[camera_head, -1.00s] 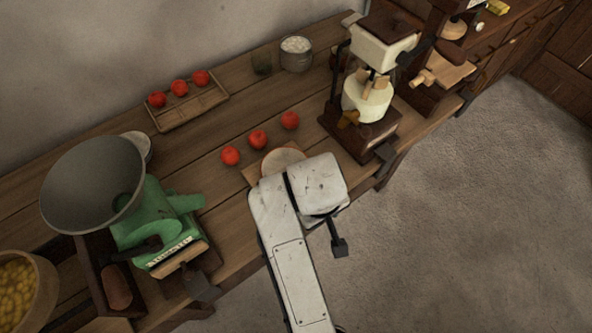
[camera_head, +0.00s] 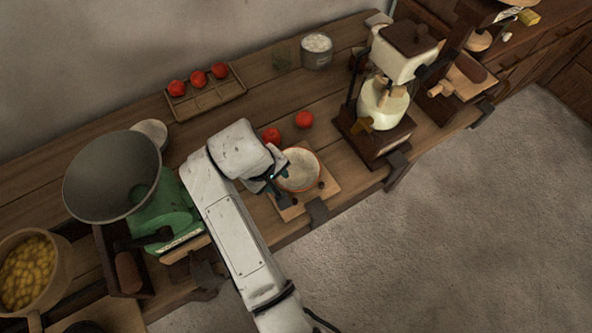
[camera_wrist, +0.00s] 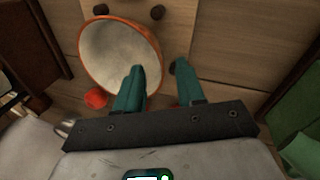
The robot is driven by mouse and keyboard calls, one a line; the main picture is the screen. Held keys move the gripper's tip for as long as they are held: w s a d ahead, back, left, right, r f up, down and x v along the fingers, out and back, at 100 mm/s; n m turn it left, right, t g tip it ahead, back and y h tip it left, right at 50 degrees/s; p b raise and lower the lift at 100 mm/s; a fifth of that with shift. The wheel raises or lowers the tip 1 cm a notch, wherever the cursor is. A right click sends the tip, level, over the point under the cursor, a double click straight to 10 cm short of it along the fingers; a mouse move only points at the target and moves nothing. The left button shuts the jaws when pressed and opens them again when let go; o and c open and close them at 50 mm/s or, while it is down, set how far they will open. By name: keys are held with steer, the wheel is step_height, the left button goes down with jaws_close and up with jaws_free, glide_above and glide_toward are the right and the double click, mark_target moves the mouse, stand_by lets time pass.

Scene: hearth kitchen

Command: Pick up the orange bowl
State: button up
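The orange bowl (camera_head: 297,171) has an orange rim and a pale inside. It sits upright on a small wooden board (camera_head: 327,190) near the table's front edge. My gripper (camera_head: 276,184) is at the bowl's left side in the head view. In the wrist view the bowl (camera_wrist: 110,52) is at upper left. There my gripper (camera_wrist: 158,72) is open, with its two teal fingers apart. One finger overlaps the bowl's interior and the other is outside the rim. Whether either finger touches the bowl cannot be told.
Red tomatoes (camera_head: 304,119) lie behind the bowl, and a wooden tray (camera_head: 207,99) holds more. A cream grinder (camera_head: 384,103) stands to the right. The floor in front is clear.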

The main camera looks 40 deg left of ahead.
mark_target(277, 181)
steer(key=shift+x, duration=1.95)
steer(key=shift+c, duration=0.3)
jaws_close()
